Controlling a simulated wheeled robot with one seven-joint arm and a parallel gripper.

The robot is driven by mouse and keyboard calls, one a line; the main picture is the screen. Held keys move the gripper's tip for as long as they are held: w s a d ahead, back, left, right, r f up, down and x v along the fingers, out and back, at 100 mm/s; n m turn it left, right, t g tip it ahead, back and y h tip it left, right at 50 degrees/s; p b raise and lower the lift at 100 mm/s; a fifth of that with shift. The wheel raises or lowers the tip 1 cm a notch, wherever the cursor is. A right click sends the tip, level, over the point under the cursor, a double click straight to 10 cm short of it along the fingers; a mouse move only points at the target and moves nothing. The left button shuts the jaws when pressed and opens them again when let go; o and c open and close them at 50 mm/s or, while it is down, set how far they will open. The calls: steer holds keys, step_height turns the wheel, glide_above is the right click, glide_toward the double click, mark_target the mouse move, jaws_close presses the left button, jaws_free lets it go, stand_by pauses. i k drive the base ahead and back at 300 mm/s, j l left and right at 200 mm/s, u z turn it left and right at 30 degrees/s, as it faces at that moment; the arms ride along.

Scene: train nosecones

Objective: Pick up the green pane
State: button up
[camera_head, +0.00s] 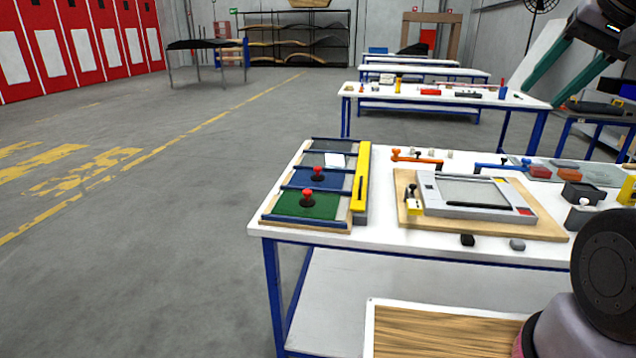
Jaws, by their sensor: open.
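The green pane (295,210) lies flat at the near end of a rack (348,218) on the left part of the white workbench (385,236). A red knob (308,194) on a dark stem stands up from it. A blue pane (338,182) with its own red knob lies just behind it, past a dark divider. A third section (318,158) at the far end holds a white piece. My gripper does not show in the head view; only a dark rounded part of my arm shows at the lower right.
A yellow bar (360,190) runs along the rack's right side. A wooden board (552,234) with a grey frame lies to the right, with small blocks and clamps around it. A wood-topped panel (445,335) sits below the bench front. The floor to the left is clear.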

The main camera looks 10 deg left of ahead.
mark_target(307, 203)
steer(key=j, duration=1.1)
steer(key=k+j, duration=0.1)
steer(key=j, duration=1)
steer(key=k+j, duration=0.1)
steer(key=j, duration=1)
steer(key=i+z, duration=0.05)
